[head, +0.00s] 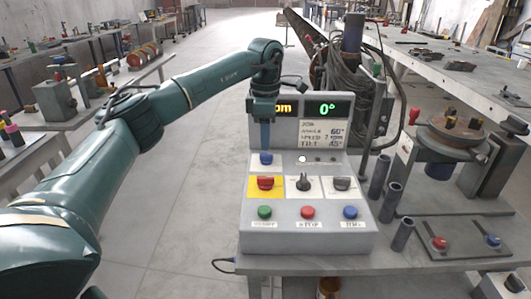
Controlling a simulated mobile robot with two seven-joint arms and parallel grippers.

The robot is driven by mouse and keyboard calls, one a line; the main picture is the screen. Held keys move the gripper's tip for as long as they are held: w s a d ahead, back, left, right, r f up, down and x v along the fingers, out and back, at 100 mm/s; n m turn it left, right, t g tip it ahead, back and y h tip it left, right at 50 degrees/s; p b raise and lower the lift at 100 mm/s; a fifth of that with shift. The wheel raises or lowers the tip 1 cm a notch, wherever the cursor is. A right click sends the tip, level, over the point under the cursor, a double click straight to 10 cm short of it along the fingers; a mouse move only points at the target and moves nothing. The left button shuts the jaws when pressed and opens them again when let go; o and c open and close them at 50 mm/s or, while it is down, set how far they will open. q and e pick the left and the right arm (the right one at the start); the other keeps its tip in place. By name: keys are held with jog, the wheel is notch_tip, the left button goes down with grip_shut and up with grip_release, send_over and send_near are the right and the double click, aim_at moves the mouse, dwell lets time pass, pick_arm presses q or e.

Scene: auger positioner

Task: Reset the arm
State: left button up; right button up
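A light grey control box (306,238) stands on the bench with a raised display panel (325,110) at its back. The panel shows a green 0° readout, a partly hidden yellow readout and a card listing angle 60° and tilt 45°. The box carries a blue button (266,158), a red knob (265,183) on a yellow plate, a black knob (303,183), a grey knob (342,184), and green (264,212), red (308,212) and blue (350,212) front buttons. My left gripper (265,147) points down just above the upper blue button, fingers together; contact is unclear.
The auger machine (350,75) with cables rises behind the panel. Several dark tubes (390,203) stand right of the box, near a round clamp fixture (452,130) and a small red-and-blue button plate (465,243). Clear floor (190,215) lies left of the box.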

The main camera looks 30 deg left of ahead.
pick_arm(q)
jog(key=shift+r, duration=0.7)
